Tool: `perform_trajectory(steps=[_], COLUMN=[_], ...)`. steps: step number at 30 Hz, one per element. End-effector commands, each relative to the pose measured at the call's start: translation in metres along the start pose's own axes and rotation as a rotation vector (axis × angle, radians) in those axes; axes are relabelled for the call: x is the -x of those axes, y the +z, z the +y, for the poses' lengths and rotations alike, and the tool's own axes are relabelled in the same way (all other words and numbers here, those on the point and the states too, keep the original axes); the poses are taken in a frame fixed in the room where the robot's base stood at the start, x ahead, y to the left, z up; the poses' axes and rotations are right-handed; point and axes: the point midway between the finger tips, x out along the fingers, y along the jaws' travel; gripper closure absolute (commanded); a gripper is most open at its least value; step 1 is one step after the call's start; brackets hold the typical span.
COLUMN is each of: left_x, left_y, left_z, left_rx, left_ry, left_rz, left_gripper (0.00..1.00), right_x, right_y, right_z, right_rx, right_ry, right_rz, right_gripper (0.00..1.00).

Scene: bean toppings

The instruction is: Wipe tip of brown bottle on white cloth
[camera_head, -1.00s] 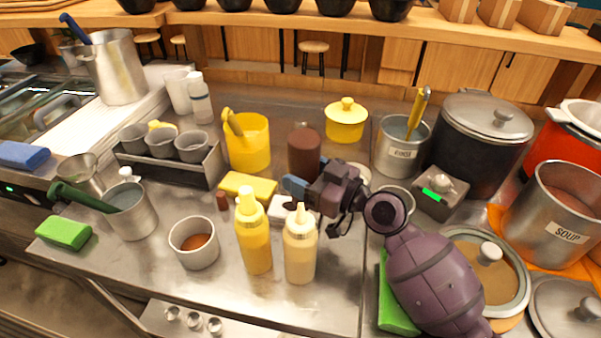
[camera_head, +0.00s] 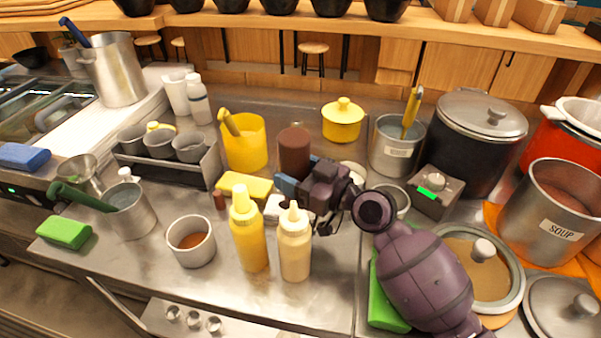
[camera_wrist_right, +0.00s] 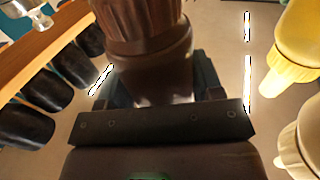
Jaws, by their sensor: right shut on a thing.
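The brown bottle (camera_head: 295,152) is in my right gripper (camera_head: 298,186), held with a broad flat end up in the head view. Its tip is hidden there. In the wrist view the right gripper (camera_wrist_right: 150,92) is shut around the brown bottle (camera_wrist_right: 150,50), and a wider ribbed part shows beyond the fingers. A small white patch that looks like the white cloth (camera_head: 273,209) lies just left of and below the gripper, partly covered by it. I cannot tell whether bottle and cloth touch. My left gripper is not in view.
A yellow bottle (camera_head: 248,235) and a cream bottle (camera_head: 295,245) stand in front. A yellow sponge (camera_head: 244,186) and a yellow cup (camera_head: 244,145) are to the left. A yellow pot (camera_head: 343,122) and a metal pot (camera_head: 396,150) stand behind and to the right.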

Motion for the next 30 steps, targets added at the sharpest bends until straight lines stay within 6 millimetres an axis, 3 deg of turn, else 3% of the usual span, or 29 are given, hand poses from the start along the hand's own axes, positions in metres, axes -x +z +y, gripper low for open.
perform_trajectory(steps=[1,18,30], left_x=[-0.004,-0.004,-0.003], left_y=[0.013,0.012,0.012], left_z=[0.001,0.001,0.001], left_rx=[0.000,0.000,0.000], left_ry=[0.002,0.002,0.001], left_rz=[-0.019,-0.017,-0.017], left_gripper=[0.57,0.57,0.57], right_x=[-0.007,-0.028,-0.029], right_y=[0.028,0.028,0.028], right_z=[-0.007,-0.015,-0.016], right_rx=[-0.038,-0.037,-0.038], right_ry=[-0.006,-0.006,-0.006], right_rz=[-0.022,-0.022,-0.023], right_gripper=[0.46,0.46,0.46])
